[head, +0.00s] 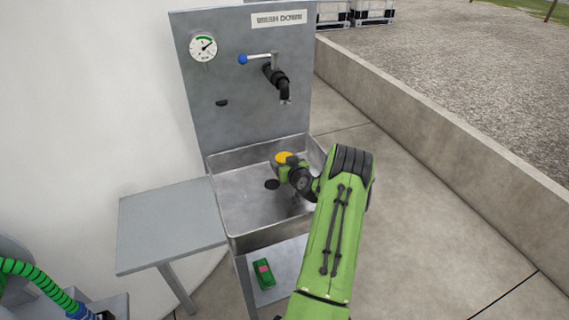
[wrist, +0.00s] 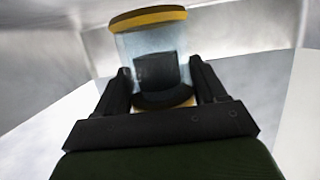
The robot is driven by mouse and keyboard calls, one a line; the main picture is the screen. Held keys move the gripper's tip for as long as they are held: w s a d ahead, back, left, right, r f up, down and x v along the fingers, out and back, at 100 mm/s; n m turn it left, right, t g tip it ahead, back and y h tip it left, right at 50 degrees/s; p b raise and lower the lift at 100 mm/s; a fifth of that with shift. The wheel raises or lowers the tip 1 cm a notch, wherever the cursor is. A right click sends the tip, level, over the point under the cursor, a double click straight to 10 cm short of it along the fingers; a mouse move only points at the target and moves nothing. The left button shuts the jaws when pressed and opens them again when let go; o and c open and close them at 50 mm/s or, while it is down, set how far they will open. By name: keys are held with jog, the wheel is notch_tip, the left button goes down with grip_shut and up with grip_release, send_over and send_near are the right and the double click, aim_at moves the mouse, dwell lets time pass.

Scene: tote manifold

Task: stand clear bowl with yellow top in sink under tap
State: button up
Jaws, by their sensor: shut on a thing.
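The clear bowl with the yellow top (wrist: 150,45) is between the fingers of my gripper (wrist: 163,85) in the wrist view. It is a see-through cylinder with a yellow rim and a dark part inside or behind its clear wall. In the head view only its yellow top (head: 284,157) shows, inside the sink (head: 238,202) toward the back. My gripper is shut on it, and my arm hides much of it. The tap (head: 277,80) is on the metal back panel above the sink. I cannot tell whether the bowl touches the sink floor.
A grey side table (head: 170,225) stands left of the sink. A green device with a red part (head: 263,273) lies on a front shelf (head: 283,262). A blue-knobbed lever (head: 243,59) and a gauge (head: 203,47) are on the panel. A low concrete wall (head: 440,120) runs along the right.

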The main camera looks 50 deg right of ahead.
jog(key=o, duration=1.1)
